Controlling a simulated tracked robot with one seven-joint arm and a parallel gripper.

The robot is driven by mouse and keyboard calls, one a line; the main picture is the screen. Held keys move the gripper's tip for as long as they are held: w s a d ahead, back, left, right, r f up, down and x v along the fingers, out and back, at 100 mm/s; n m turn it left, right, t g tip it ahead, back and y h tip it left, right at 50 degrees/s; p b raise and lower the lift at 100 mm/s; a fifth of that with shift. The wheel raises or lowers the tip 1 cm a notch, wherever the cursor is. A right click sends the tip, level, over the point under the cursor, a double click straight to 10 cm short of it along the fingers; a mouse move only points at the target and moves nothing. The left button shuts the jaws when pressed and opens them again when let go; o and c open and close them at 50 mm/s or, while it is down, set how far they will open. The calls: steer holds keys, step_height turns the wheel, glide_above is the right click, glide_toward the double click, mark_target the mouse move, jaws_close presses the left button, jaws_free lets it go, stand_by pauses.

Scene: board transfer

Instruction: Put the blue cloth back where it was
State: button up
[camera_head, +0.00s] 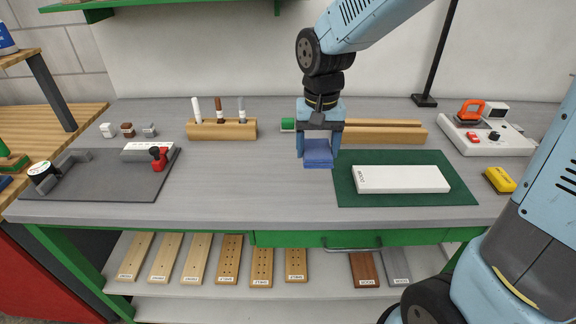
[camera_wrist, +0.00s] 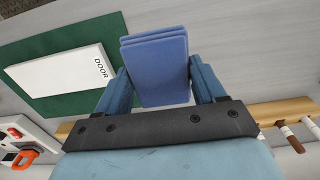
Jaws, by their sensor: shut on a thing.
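The folded blue cloth (camera_head: 318,153) is between the fingers of my gripper (camera_head: 319,146). In the wrist view the cloth (camera_wrist: 158,70) sits between both fingers of the gripper (camera_wrist: 160,82), with its layered edge pointing away. In the head view it is held above the bench, just left of the green mat (camera_head: 345,193). The white board marked DOOR (camera_head: 403,179) lies on that mat. Part of the cloth is hidden by the gripper. The exact gap between cloth and bench is hard to tell.
A wooden rail (camera_head: 385,133) lies behind my gripper. A wooden block (camera_head: 222,130) holding several markers stands to the left. A dark mat (camera_head: 110,185) with tools lies at far left. A white device (camera_head: 488,137) and a yellow block (camera_head: 499,180) are at right. The bench (camera_head: 240,185) is clear left of centre.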

steer(key=w+a+f, duration=0.2)
steer(key=w+a, duration=0.1)
steer(key=shift+a+f, duration=0.1)
glide_above(289, 174)
steer(key=f, duration=0.2)
steer(key=d+f, duration=0.1)
steer(key=f, duration=0.1)
steer(key=shift+s, duration=0.4)
steer(key=shift+w+a+f, duration=0.4)
steer(key=shift+a+f, duration=0.05)
steer(key=shift+f, duration=1.8)
steer(key=shift+f, duration=0.1)
steer(key=o, duration=1)
step_height(289, 174, up, 12)
